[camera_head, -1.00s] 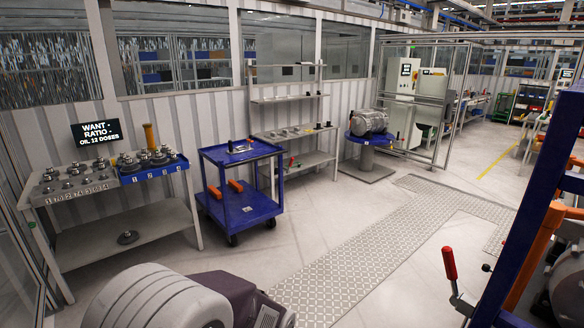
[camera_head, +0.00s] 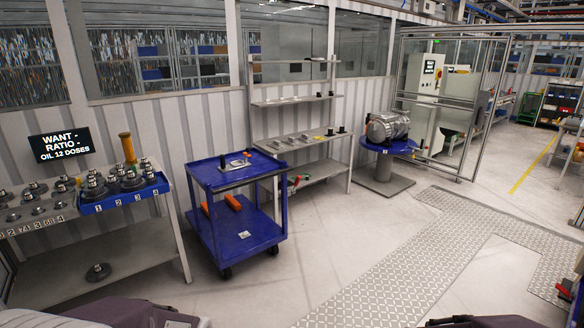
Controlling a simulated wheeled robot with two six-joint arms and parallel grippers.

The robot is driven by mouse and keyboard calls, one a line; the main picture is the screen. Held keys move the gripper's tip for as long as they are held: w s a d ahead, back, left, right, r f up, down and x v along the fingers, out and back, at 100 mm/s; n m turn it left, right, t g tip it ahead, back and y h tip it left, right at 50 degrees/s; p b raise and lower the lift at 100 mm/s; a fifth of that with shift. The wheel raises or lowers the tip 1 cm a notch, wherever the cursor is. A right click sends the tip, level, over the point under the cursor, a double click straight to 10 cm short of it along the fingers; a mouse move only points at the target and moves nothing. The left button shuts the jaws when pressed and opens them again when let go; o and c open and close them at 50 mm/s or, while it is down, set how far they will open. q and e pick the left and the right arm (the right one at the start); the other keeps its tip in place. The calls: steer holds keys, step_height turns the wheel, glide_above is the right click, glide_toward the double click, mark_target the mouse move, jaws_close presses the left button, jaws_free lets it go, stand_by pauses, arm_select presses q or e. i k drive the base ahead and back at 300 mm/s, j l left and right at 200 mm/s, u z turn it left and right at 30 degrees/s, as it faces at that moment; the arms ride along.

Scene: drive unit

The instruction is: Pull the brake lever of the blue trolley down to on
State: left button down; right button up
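A blue two-shelf trolley (camera_head: 238,215) on dark castors stands left of the middle, in front of the wall. No brake lever can be made out clearly on it. At the lower right edge, a small red piece (camera_head: 564,290) shows beside a cut-off blue part (camera_head: 577,312); too little shows to tell whether this is a lever on another blue frame. Neither of my grippers can be made out.
A bench (camera_head: 100,262) with metal gears and a blue tray (camera_head: 125,196) stands at left. Grey shelving (camera_head: 300,140) stands behind the trolley. A motor (camera_head: 387,127) sits on a blue-topped pedestal. The pale floor (camera_head: 310,270) and tread plates (camera_head: 400,280) are clear.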

mark_target(298, 178)
steer(key=i, duration=0.75)
steer(key=i+j, duration=0.1)
steer(key=i, duration=0.65)
steer(key=i+j+z, duration=0.1)
steer(key=i, duration=0.65)
steer(key=i+j, duration=0.1)
steer(key=i, duration=0.65)
steer(key=i+j, duration=0.15)
steer(key=i, duration=0.6)
steer(key=i+j+z, duration=0.15)
steer(key=i+z, duration=0.15)
steer(key=i, duration=0.3)
